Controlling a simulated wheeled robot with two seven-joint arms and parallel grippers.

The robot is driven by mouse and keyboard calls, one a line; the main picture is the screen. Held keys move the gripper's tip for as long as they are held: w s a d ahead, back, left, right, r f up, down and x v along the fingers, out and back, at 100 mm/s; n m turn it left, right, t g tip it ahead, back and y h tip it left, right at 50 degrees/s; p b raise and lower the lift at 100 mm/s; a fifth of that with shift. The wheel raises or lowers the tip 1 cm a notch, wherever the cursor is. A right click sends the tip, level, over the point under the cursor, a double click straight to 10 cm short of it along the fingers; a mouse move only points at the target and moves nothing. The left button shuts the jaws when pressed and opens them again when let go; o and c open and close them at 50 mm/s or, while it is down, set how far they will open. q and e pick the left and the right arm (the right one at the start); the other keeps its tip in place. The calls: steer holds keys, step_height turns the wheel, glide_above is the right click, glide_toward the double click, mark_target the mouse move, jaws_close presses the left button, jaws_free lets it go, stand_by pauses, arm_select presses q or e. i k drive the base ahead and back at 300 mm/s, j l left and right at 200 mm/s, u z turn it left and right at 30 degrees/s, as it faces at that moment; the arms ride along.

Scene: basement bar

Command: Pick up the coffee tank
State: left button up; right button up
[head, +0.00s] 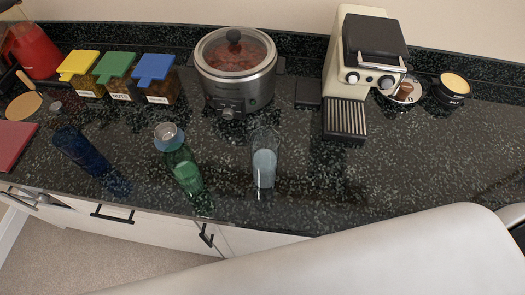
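A cream and black coffee machine (352,52) stands at the back of the counter, right of the middle, with a ribbed drip tray (346,118) in front. I cannot tell for certain which thing is the coffee tank. A small black container with a tan top (453,86) stands right of the machine. A large pale part of my arm crosses the lower right in front of the counter. Neither gripper's fingers show.
A slow cooker (236,77) stands at the back middle. Lidded jars (116,74) and a red cutting board (12,142) are left. The right front counter (430,160) is clear.

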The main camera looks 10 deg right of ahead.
mark_target(265, 142)
steer(key=j+z, duration=0.1)
steer(key=z, duration=0.35)
steer(key=k+z, duration=0.15)
steer(key=z, duration=0.3)
steer(key=k+j+z, duration=0.1)
steer(key=z, duration=0.35)
steer(key=k+z, duration=0.1)
steer(key=z, duration=0.35)
steer(key=k, duration=0.6)
steer(key=i, duration=0.45)
